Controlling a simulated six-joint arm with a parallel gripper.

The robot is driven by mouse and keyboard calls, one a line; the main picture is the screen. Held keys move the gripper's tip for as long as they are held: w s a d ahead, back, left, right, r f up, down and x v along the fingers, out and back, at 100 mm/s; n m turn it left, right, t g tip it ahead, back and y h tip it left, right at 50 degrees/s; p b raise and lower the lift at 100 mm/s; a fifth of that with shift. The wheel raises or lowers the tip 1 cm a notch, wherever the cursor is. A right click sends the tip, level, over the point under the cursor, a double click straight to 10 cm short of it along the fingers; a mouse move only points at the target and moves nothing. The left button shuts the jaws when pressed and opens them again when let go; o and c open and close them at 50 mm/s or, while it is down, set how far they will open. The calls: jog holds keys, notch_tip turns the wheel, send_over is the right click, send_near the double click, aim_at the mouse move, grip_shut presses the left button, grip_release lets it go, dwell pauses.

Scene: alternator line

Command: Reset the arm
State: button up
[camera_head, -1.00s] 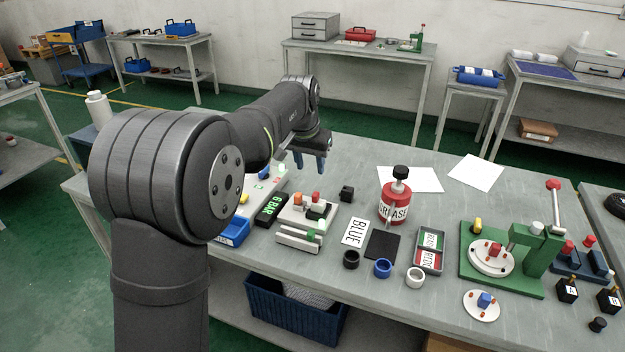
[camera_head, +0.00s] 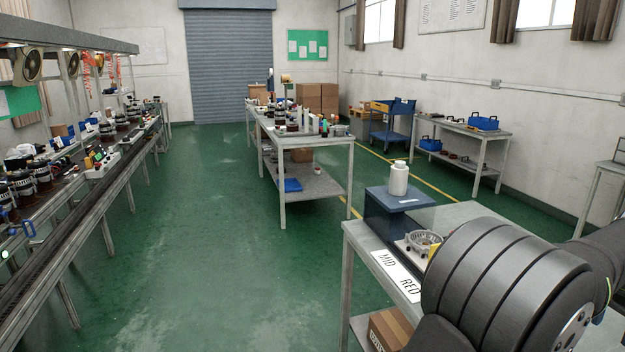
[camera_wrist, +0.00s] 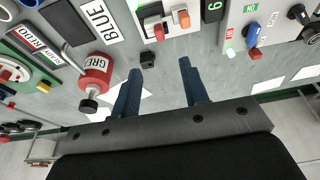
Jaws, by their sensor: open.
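My gripper (camera_wrist: 158,72) shows in the wrist view, its two blue fingers apart with nothing between them. It hangs above the grey workbench. A small black cube (camera_wrist: 147,60) lies on the bench just beyond the fingertips. A red grease can (camera_wrist: 95,72) with a black knob stands left of the fingers, apart from them. In the head view my gripper is out of frame; only part of my dark arm shows at the lower right, covering much of the workbench (camera_head: 462,212).
In the wrist view a BLUE card (camera_wrist: 97,17), a block fixture (camera_wrist: 163,24) and a white panel (camera_wrist: 250,32) lie around the gripper. In the head view a white bottle (camera_head: 398,178) stands on a dark box near the bench corner. The green floor at centre is clear.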

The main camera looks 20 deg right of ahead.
jog(key=x, duration=1.4)
jog(key=shift+f, duration=0.4)
jog(key=shift+r, duration=0.15)
jog(key=v, duration=1.7)
jog(key=x, duration=1.7)
jog(key=shift+f, duration=0.25)
notch_tip(320, 180, up, 5)
jog(key=shift+r, duration=0.6)
